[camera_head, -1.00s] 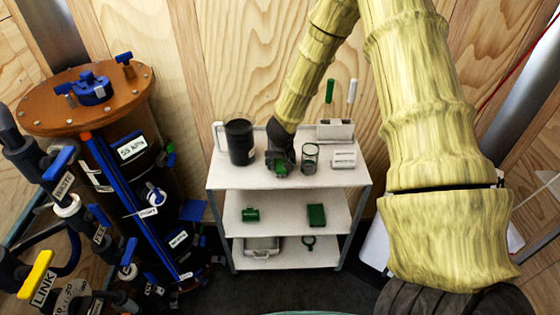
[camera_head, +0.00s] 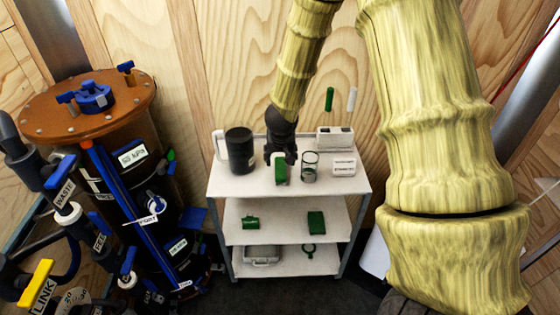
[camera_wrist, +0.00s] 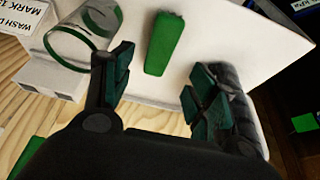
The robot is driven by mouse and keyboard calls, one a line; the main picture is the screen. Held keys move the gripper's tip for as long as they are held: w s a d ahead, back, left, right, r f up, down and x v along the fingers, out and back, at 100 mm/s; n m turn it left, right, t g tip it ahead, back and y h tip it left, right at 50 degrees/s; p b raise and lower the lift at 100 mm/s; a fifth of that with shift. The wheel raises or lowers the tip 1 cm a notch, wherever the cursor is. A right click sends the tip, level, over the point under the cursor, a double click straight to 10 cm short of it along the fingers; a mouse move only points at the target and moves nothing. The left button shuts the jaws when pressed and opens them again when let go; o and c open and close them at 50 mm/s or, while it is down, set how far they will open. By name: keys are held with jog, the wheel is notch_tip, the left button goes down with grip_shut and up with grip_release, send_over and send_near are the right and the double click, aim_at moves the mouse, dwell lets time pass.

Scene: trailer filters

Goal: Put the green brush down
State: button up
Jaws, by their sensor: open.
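The green brush (camera_head: 281,174) lies on the white top shelf of the cart (camera_head: 230,184), near its middle. In the wrist view the brush (camera_wrist: 164,43) is a green block with a rough far end, lying on the white surface. My gripper (camera_head: 281,157) is just behind and above the brush in the head view. In the wrist view my gripper (camera_wrist: 158,85) has its fingers spread wide, with nothing between the tips. The brush is beyond the fingertips and looks clear of both.
A black canister (camera_head: 240,150) stands left of my gripper. A clear green-rimmed jar (camera_head: 310,166) and a white labelled box (camera_head: 344,168) stand to the right. Behind them is a white holder (camera_head: 334,137) with a green handle (camera_head: 329,98) and a white handle above it.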

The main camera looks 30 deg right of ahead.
jog(key=s+a+f+n+g, duration=0.15)
jog(key=s+a+f, duration=0.25)
jog(key=s+f, duration=0.55)
jog(key=s+a+f+n+g, duration=0.15)
jog(key=s+a+f, duration=0.25)
jog(key=s+f, duration=0.55)
jog(key=s+a+f+n+y, duration=0.1)
jog(key=s+a+f, duration=0.2)
jog(key=s+a, duration=0.2)
jog(key=s+a+f+n+y, duration=0.1)
jog(key=s+a+f, duration=0.3)
jog(key=s, duration=0.8)
jog(key=shift+s+a+n+g, duration=0.3)
jog(key=shift+a+n+g, duration=0.1)
jog(key=shift+a, duration=0.45)
jog(key=shift+d, duration=0.15)
